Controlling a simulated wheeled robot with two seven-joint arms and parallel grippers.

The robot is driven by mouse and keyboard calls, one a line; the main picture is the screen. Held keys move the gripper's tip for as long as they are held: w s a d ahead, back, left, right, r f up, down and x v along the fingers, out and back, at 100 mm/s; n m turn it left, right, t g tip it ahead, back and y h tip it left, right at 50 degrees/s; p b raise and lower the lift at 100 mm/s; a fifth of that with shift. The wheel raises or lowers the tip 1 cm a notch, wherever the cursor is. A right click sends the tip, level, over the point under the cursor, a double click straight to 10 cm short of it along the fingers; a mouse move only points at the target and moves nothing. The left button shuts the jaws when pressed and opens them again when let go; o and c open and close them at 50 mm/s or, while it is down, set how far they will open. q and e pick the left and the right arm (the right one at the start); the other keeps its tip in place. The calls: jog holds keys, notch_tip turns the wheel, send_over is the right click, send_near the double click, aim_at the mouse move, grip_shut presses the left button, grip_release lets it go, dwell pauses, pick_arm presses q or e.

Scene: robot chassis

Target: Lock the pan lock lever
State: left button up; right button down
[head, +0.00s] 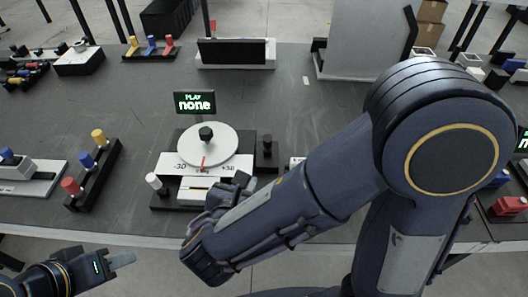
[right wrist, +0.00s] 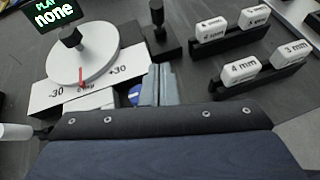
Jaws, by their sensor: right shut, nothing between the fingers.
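The pan unit has a round white dial (head: 208,146) with a black knob (head: 206,133), a red pointer and a scale marked -30 to +30. The dial also shows in the right wrist view (right wrist: 83,56). A white-tipped lever (head: 155,182) stands at its front left. A black-topped post (head: 267,143) stands at its right, also in the right wrist view (right wrist: 157,20). I cannot tell which is the lock lever. My right gripper (right wrist: 162,84) is shut and empty, at the unit's front right edge. My left gripper (head: 122,260) is off the table's front edge, its opening unclear.
A small screen (head: 194,102) reading "PLAY none" stands behind the dial. A rack of coloured pegs (head: 92,172) is left of the unit. Labelled white blocks (right wrist: 240,70) sit in black holders to the right. My right arm covers the table right of the unit.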

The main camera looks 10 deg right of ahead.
send_near(267, 147)
jog(key=f, duration=0.1)
jog(key=w+f, duration=0.1)
jog(key=f, duration=0.1)
jog(key=shift+w+d+f+b, duration=0.15)
jog(key=shift+d+f+b, duration=0.15)
jog(key=shift+f+b, duration=0.05)
jog(key=shift+w+d+r+p, duration=0.15)
jog(key=shift+w+d+r, duration=0.15)
jog(key=shift+w, duration=0.25)
jog(key=shift+w+d+r+p, duration=0.15)
jog(key=shift+w+d, duration=0.2)
jog(key=shift+w, duration=0.2)
jog(key=shift+w+d+r+p, duration=0.15)
jog(key=shift+w+d+r, duration=0.15)
jog(key=shift+w, duration=0.25)
